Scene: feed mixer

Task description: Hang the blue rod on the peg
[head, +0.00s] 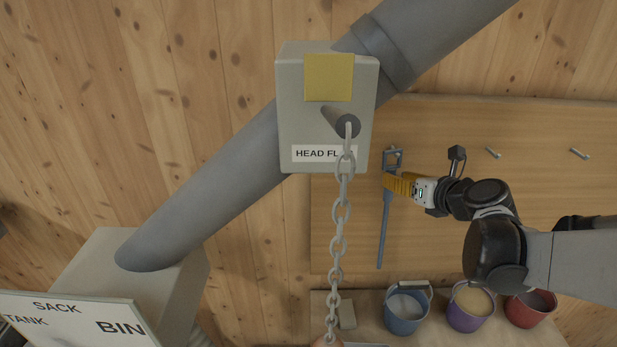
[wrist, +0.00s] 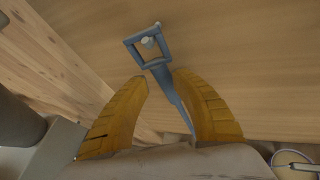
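The blue rod (head: 384,228) hangs nearly upright against the wooden board, its lower end free. Its square loop (head: 392,160) is at the top, and a light peg (wrist: 148,42) shows inside the loop near its upper side in the wrist view. The loop appears to be around the peg. My gripper (head: 388,181) is just below the loop. In the wrist view its yellow fingers (wrist: 160,79) are apart, with the rod's shaft (wrist: 165,83) between them, nearer the right finger. A gap shows beside the left finger.
Two more pegs (head: 493,153) (head: 579,154) are bare to the right. Blue, purple and red buckets (head: 404,320) stand below. A grey box (head: 290,115) with a hanging chain (head: 338,235) is left of the board, in front of it.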

